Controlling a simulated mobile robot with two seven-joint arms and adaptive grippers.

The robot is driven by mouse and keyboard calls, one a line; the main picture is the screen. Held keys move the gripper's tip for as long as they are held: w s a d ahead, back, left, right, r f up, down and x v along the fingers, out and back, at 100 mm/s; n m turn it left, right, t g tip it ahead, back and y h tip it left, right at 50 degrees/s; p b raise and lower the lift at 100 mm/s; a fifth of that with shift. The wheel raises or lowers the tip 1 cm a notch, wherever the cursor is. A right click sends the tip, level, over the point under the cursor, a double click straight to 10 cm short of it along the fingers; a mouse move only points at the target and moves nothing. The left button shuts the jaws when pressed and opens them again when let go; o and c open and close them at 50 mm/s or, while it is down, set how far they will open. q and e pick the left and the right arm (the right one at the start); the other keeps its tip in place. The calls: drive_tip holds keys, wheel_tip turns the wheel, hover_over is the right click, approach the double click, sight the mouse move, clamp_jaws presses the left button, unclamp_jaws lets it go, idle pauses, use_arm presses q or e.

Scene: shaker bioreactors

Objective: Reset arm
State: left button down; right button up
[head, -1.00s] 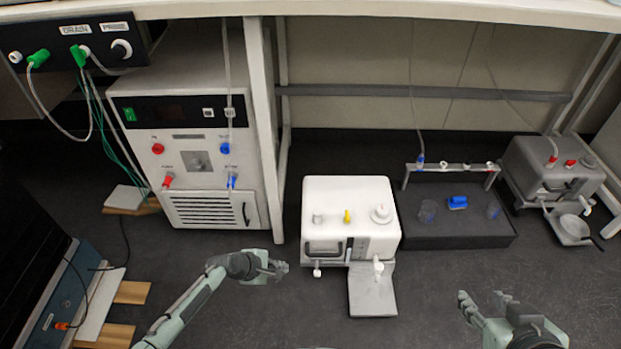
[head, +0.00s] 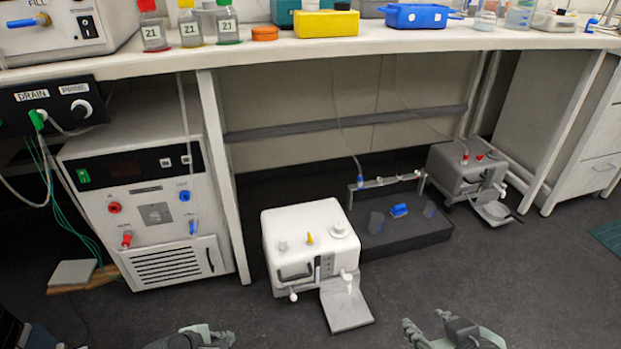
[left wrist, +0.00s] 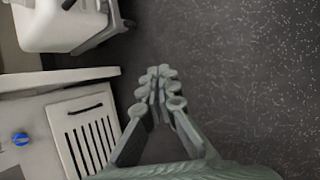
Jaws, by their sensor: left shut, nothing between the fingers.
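My left gripper (head: 222,337) shows at the bottom edge of the head view, left of the middle, and is cut off by the frame. In the left wrist view its fingers (left wrist: 160,92) are together and empty over the dark floor. My right gripper (head: 428,328) is at the bottom right of the head view. Its two fingers stand apart with nothing visible between them. Both grippers are in front of the bench and apart from the equipment.
A white boxy device (head: 312,250) with a lowered flap stands on the floor. A larger white unit (head: 150,210) with a vent is at left. A dark tray (head: 405,238) and grey device (head: 462,172) are behind right. The bench top (head: 330,45) carries bottles and boxes. Front floor is clear.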

use_arm(q)
drive_tip(key=s+d+r+m+t+y, duration=0.1)
drive_tip(key=s+r+m, duration=0.3)
drive_tip(key=r+m, duration=0.5)
drive_tip(key=s+r+m+t+y, duration=0.1)
drive_tip(key=s+r+m, duration=0.45)
drive_tip(key=r, duration=0.65)
drive_tip(key=s+d+r+m+t+y, duration=0.1)
drive_tip(key=s+r+m, duration=0.3)
drive_tip(key=r+m, duration=0.5)
drive_tip(key=s+a+f+n+g+y+p, duration=0.1)
drive_tip(key=s+a+f+g+p, duration=0.2)
drive_tip(key=f, duration=0.3)
drive_tip(key=s+a+f+n+g+y+p, duration=0.1)
drive_tip(key=s+a+f+g+p, duration=0.2)
drive_tip(key=f, duration=0.4)
drive_tip(key=shift+s+a+p, duration=0.3)
drive_tip(key=shift+s+a, duration=0.05)
drive_tip(key=shift+a, duration=0.25)
use_arm(e)
drive_tip(key=s+d+f+g+h, duration=0.1)
drive_tip(key=s+d+f+g, duration=0.2)
drive_tip(key=f, duration=0.4)
drive_tip(key=s+d+f+m+g, duration=0.1)
drive_tip(key=s+d+f+g, duration=0.2)
drive_tip(key=f, duration=0.4)
drive_tip(key=shift+s+d+h, duration=0.4)
drive_tip(key=shift+s+d, duration=0.1)
drive_tip(key=shift+s, duration=0.45)
